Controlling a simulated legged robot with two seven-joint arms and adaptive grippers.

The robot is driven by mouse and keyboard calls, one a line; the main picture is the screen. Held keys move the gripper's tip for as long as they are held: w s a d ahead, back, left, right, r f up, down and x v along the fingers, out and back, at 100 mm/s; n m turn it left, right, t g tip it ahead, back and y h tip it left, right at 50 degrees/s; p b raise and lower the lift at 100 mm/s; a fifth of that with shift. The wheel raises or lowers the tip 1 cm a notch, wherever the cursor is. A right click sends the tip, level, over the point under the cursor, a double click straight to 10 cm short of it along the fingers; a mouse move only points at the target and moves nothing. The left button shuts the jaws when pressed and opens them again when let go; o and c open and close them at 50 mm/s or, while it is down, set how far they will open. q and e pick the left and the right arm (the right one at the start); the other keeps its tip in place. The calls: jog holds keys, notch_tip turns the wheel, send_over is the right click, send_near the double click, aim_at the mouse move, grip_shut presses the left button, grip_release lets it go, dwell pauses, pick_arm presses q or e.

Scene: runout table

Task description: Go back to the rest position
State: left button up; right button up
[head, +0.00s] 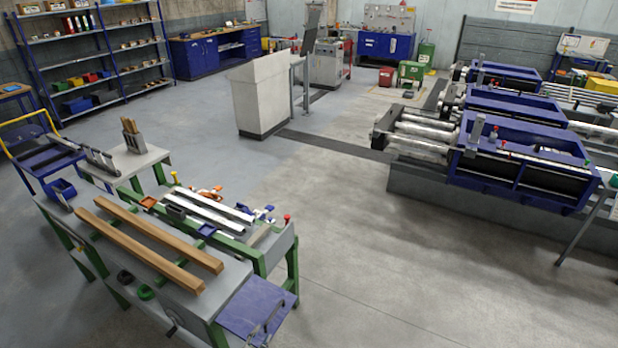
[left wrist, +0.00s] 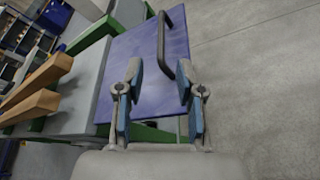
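My left gripper (left wrist: 160,76) is open and empty in the left wrist view. Its two fingers, with blue pads, stand apart over a blue panel (left wrist: 120,62) with a dark bar handle (left wrist: 162,42). The handle is ahead of the fingertips, not between them. In the head view the same blue panel (head: 245,303) is at the near end of the green-legged table, and a small part of my left gripper (head: 259,334) shows near the bottom edge. My right gripper is in neither view.
Two wooden beams (head: 155,243) lie on the grey table (head: 130,268), with metal bars (head: 210,210) and small parts behind. Blue-framed machinery (head: 520,150) stands at the right. A pale cabinet (head: 262,95) stands farther back. The floor (head: 370,250) between table and machinery is clear.

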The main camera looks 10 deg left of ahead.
pick_arm(q)
jog(key=s+d+r+m+g+y, duration=0.2)
jog(key=s+m+g, duration=0.9)
jog(key=s+m, duration=1.8)
notch_tip(320, 180, down, 25)
jog(key=s+g, duration=0.1)
jog(key=s+a+f+g+b, duration=0.1)
jog(key=s+a+f, duration=0.1)
jog(key=s+f, duration=1.6)
jog(key=shift+s+a+m, duration=0.15)
jog(key=shift+a+m, duration=0.25)
